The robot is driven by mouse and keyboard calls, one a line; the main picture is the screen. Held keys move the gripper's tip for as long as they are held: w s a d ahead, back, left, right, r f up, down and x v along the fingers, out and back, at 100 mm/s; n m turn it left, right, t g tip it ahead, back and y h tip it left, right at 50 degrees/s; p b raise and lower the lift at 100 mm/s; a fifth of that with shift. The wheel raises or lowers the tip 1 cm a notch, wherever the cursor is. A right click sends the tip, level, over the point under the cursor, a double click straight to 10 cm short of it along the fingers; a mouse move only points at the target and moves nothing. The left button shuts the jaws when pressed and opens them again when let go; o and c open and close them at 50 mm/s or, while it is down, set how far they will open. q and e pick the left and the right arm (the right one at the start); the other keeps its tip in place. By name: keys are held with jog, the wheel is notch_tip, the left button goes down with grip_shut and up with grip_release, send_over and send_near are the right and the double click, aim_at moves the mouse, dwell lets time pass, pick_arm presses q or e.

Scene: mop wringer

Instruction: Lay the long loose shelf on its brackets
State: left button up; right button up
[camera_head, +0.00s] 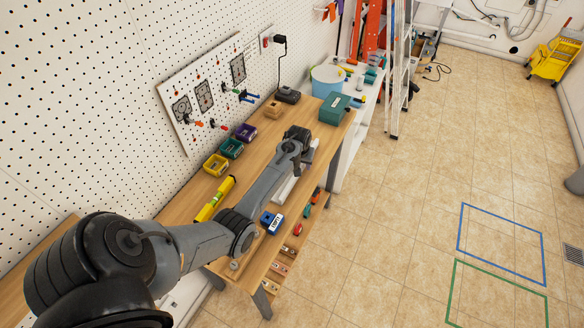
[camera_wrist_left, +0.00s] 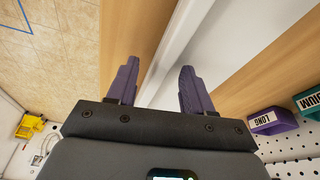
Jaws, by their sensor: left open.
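A long white piece (camera_head: 284,188), which looks like the loose shelf, lies on the wooden bench under my left arm, partly hidden by it. In the left wrist view the white piece (camera_wrist_left: 213,45) runs away between and beyond my fingers, with a raised edge along it. My left gripper (camera_head: 306,152) is over the bench near it. Its two purple fingers (camera_wrist_left: 160,88) are open, one on each side of the raised edge; I cannot tell whether they touch it. I cannot make out the brackets. My right gripper is not in view.
A yellow level (camera_head: 215,199) and a blue labelled box (camera_head: 272,222) lie on the bench (camera_head: 180,208). Yellow (camera_head: 215,165), green (camera_head: 232,148) and purple (camera_head: 246,133) bins line the pegboard wall (camera_head: 120,110). A green box (camera_head: 334,108) stands at the far end. Open floor lies right.

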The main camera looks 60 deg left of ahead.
pick_arm(q)
jog(key=shift+c, duration=0.5)
grip_shut()
jog(key=shift+r, duration=0.15)
jog(key=shift+r, duration=0.65)
notch_tip(320, 180, up, 3)
jog(key=shift+f+b, duration=0.1)
jog(key=shift+b, duration=0.2)
jog(key=w+d+r+b, duration=0.1)
jog(key=w+d+r, duration=0.5)
jog(key=d, duration=0.3)
jog(key=shift+w+d+r+b, duration=0.25)
jog(key=shift+d+r+b, duration=0.05)
jog(key=shift+d+r, duration=0.05)
